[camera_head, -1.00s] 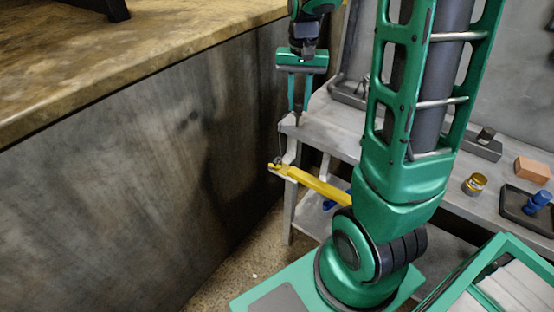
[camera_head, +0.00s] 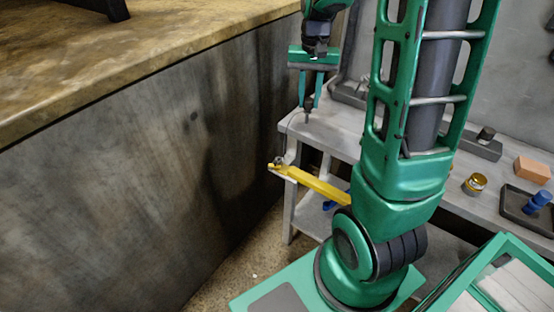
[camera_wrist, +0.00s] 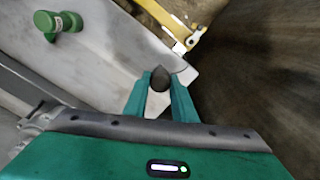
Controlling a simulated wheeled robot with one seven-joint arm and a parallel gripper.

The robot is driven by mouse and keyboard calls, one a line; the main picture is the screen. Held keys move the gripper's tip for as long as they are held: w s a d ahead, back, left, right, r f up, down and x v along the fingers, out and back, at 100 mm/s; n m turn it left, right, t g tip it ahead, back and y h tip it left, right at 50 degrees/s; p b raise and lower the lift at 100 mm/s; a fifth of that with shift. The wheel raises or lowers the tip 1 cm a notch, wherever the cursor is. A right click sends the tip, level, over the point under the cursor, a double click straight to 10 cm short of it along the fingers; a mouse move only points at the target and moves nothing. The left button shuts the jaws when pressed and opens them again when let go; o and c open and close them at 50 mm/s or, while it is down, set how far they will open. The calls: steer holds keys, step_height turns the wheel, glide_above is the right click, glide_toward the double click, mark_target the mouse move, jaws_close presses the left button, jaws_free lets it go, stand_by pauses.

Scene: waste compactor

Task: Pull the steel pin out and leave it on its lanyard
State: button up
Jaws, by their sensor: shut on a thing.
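My gripper (camera_head: 309,98) is shut on the steel pin (camera_head: 307,116), a small dark piece between the fingertips. In the wrist view the pin's dark rounded end (camera_wrist: 160,78) shows between the green fingers. The pin is held in the air, above and to the right of the end of the yellow bar (camera_head: 318,185). A thin lanyard (camera_head: 286,128) loops from the pin down toward the bar's end fitting (camera_head: 279,161). The bar's end also shows at the top of the wrist view (camera_wrist: 194,38). The fitting's detail is too small to tell.
A grey bench (camera_head: 340,130) stands behind, bearing an amber jar (camera_head: 475,184), an orange block (camera_head: 532,170) and a dark tray (camera_head: 515,205) with a blue item. A large grey-walled, rusty-topped body (camera_head: 130,170) fills the left. A green item (camera_wrist: 58,24) lies on the bench.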

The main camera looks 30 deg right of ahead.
steer(key=shift+s+d, duration=0.2)
steer(key=shift+d, duration=1.55)
steer(key=shift+f, duration=0.45)
steer(key=o, duration=1.2)
steer(key=shift+c, duration=0.2)
